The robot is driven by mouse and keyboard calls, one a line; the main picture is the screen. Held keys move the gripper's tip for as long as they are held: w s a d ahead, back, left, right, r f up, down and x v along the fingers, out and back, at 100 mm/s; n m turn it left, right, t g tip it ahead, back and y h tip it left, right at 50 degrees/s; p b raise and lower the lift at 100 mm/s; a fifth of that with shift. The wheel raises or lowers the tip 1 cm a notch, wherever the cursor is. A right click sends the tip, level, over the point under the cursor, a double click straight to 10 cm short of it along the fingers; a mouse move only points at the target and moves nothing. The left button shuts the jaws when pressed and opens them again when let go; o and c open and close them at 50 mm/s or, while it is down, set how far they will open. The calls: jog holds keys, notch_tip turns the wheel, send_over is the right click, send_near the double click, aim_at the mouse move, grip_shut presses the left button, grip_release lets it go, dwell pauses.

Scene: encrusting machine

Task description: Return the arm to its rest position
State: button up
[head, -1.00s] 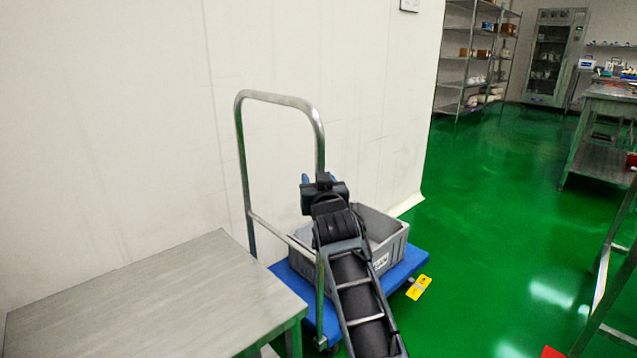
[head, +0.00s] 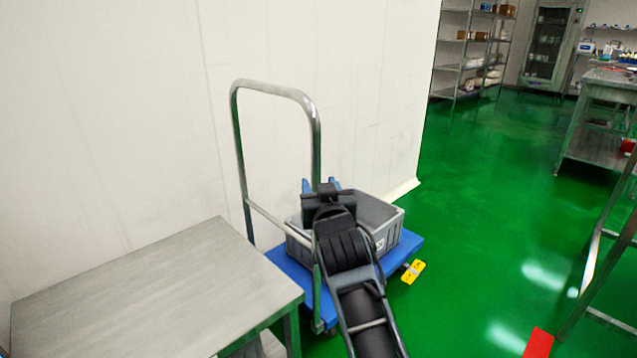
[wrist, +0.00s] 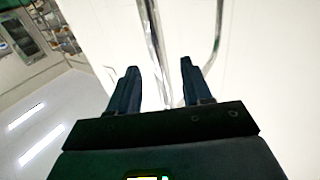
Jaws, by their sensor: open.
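My arm reaches forward over the lower middle of the head view. My gripper (head: 321,185) is at its far end, in front of the grey crate and the cart's handle frame. Its blue fingers show only in part there. In the wrist view my gripper (wrist: 156,88) has its two dark blue fingers well apart, with nothing between them. Metal tubes and the pale wall show beyond the fingers.
A grey crate (head: 378,215) stands on a blue platform cart (head: 405,248) with a metal handle (head: 236,140), against the white wall. A steel table (head: 150,295) is at left. Green floor (head: 470,220) is clear at right. A metal frame (head: 600,270) stands at far right.

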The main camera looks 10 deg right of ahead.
jog(key=s+d+f+n, duration=0.1)
jog(key=s+d+f, duration=0.35)
jog(key=s, duration=0.25)
jog(key=s+d+f+g, duration=0.1)
jog(key=s+d+f, duration=0.2)
jog(key=s+f, duration=0.35)
jog(key=s+d+f+n, duration=0.1)
jog(key=s+d+f, duration=0.2)
jog(key=s+f, duration=0.35)
jog(key=s+d+g, duration=0.1)
jog(key=s+d, duration=0.1)
jog(key=s, duration=1.1)
jog(key=s+d, duration=0.2)
jog(key=s, duration=1.2)
jog(key=s+a+r+m+g, duration=0.1)
jog(key=s+r, duration=0.4)
jog(key=s, duration=0.2)
jog(key=s+r+m, duration=0.1)
jog(key=s+r, duration=0.4)
jog(key=s, duration=0.2)
notch_tip(320, 180, up, 24)
jog(key=p, duration=2.4)
jog(key=shift+h, duration=0.3)
jog(key=shift+a+f, duration=0.1)
jog(key=shift+f, duration=0.05)
jog(key=shift+c, duration=0.3)
